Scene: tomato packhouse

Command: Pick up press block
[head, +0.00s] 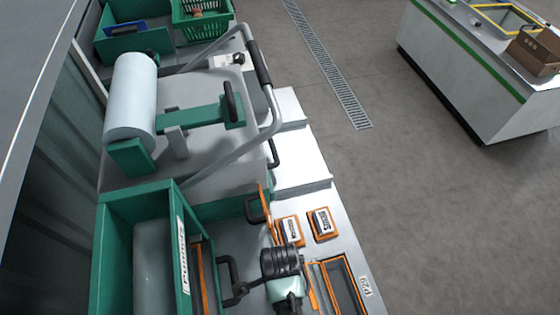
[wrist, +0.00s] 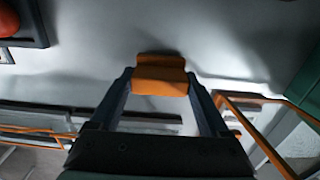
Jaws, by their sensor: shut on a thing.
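An orange block (wrist: 160,76), which I take for the press block, sits between the two fingertips of my gripper (wrist: 160,84) in the wrist view. My gripper is shut on it, with a finger against each side. The block is close over a pale grey surface, with a dark shadow around it. I cannot tell whether it touches that surface. I cannot make out the block or my fingertips for certain in the head view.
In the head view, two orange-edged labelled pieces (head: 290,231) (head: 321,224) lie on the pale bench. An orange-rimmed tray (head: 345,285) is at its front. A green machine with a white roll (head: 131,97) stands left.

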